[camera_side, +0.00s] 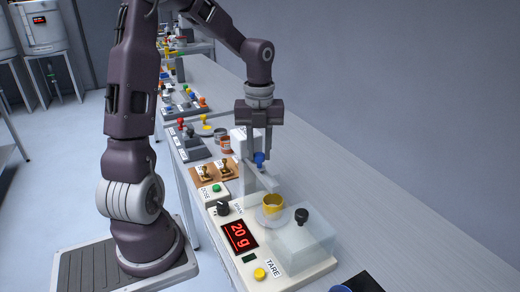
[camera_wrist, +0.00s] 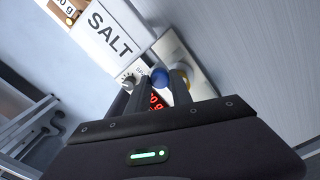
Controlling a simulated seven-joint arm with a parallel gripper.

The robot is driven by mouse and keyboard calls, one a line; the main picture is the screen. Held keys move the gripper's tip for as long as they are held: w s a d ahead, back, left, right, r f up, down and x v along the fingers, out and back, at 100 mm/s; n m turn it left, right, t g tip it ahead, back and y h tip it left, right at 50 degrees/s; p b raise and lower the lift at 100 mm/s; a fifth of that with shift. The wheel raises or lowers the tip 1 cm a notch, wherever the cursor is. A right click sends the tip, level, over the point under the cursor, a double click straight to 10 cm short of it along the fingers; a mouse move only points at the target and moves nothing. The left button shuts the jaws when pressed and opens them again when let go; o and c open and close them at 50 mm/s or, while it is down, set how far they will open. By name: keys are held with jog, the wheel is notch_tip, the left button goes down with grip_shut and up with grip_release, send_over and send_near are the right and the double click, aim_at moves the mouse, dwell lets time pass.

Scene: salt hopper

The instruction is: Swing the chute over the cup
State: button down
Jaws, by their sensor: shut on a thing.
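The yellow cup (camera_side: 272,204) stands upright on the round pan of the scale; part of it also shows behind the blue knob in the wrist view (camera_wrist: 182,76). The pale chute (camera_side: 262,179) slants down from the white salt hopper (camera_side: 239,140), its outer end just above the cup's rim in the side view. I cannot tell whether that end is directly over the cup. My gripper (camera_side: 260,154) points down and is shut on the blue knob (camera_side: 259,160) at the chute. The knob shows between the fingertips in the wrist view (camera_wrist: 160,77). The fingers partly hide the chute there.
The scale (camera_side: 252,262) has a red display reading 20 g (camera_side: 239,236) and a yellow TARE button (camera_side: 260,273). A clear cover with a black knob (camera_side: 301,215) stands right of the cup. Bare bench lies at right.

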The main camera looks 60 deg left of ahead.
aim_at(259, 155)
jog(key=c, duration=1.1)
grip_release()
jog(key=shift+c, duration=0.2)
notch_tip(259, 155, up, 7)
jog(key=shift+r, duration=0.1)
jog(key=s+d+r+n+t, duration=0.3)
jog(key=s+d+n+t, duration=0.2)
jog(key=s+d+n, duration=1)
jog(key=d+n, duration=0.2)
jog(key=n, duration=0.6)
jog(key=shift+s+t, duration=0.15)
jog(key=shift+t, duration=0.15)
